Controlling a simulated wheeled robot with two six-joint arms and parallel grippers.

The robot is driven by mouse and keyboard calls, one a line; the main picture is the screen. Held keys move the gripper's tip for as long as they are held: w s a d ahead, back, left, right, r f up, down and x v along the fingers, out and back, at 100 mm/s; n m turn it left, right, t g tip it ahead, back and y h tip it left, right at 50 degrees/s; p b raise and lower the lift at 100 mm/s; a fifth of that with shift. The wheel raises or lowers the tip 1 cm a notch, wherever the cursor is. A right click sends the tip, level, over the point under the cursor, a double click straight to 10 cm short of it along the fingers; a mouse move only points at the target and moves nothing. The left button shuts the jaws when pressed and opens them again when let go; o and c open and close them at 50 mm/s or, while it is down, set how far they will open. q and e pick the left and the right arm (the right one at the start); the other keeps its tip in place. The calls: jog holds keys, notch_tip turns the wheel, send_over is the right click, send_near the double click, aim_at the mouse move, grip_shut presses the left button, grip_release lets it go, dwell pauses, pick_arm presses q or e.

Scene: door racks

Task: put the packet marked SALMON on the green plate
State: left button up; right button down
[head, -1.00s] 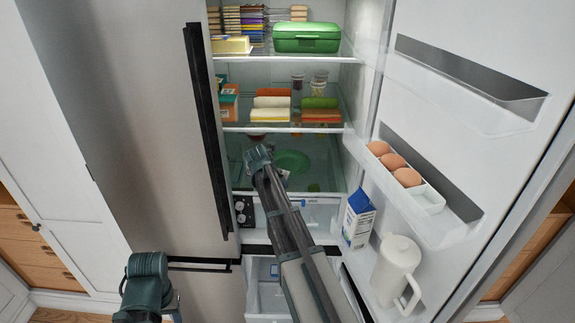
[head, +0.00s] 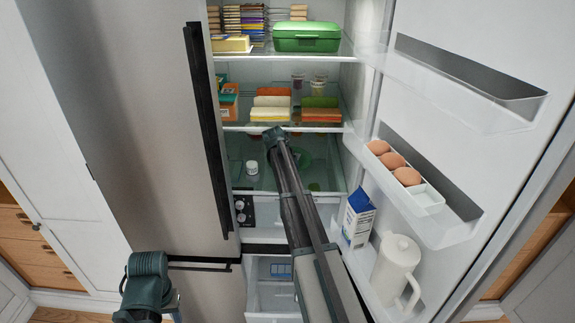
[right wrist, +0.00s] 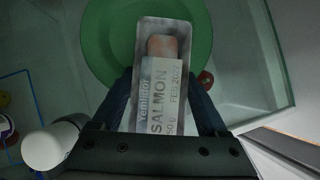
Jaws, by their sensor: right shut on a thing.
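The packet marked SALMON (right wrist: 160,95) is a grey tray with a window showing pink flesh and a pale label. My right gripper (right wrist: 163,105) is shut on it, with dark fingers on both sides. The packet lies over the green plate (right wrist: 103,42) in the right wrist view; I cannot tell whether they touch. In the head view the plate (head: 304,157) is on the lower fridge shelf, mostly hidden behind my right arm, and the packet is not visible. My left gripper (head: 148,285) is low at the left, outside the fridge; its fingers are unclear.
A white-capped jar (right wrist: 48,147) stands left of the plate; it also shows in the head view (head: 252,168). A glass shelf (head: 290,128) with packets is just above. The open door holds eggs (head: 393,160), a carton (head: 358,217) and a white jug (head: 396,270).

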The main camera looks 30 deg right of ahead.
jog(key=shift+f, duration=0.15)
grip_release()
jog(key=shift+s+a+r+p, duration=0.15)
jog(key=shift+r+p, duration=0.15)
jog(key=shift+r, duration=0.05)
jog(key=shift+s+a+r+p, duration=0.15)
jog(key=shift+a+r+p, duration=0.05)
jog(key=shift+r+p, duration=0.35)
jog(key=s+a, duration=0.7)
jog(key=a, duration=0.2)
jog(key=shift+a+f+b, duration=0.2)
jog(key=shift+f+b, duration=0.15)
jog(key=shift+s, duration=0.1)
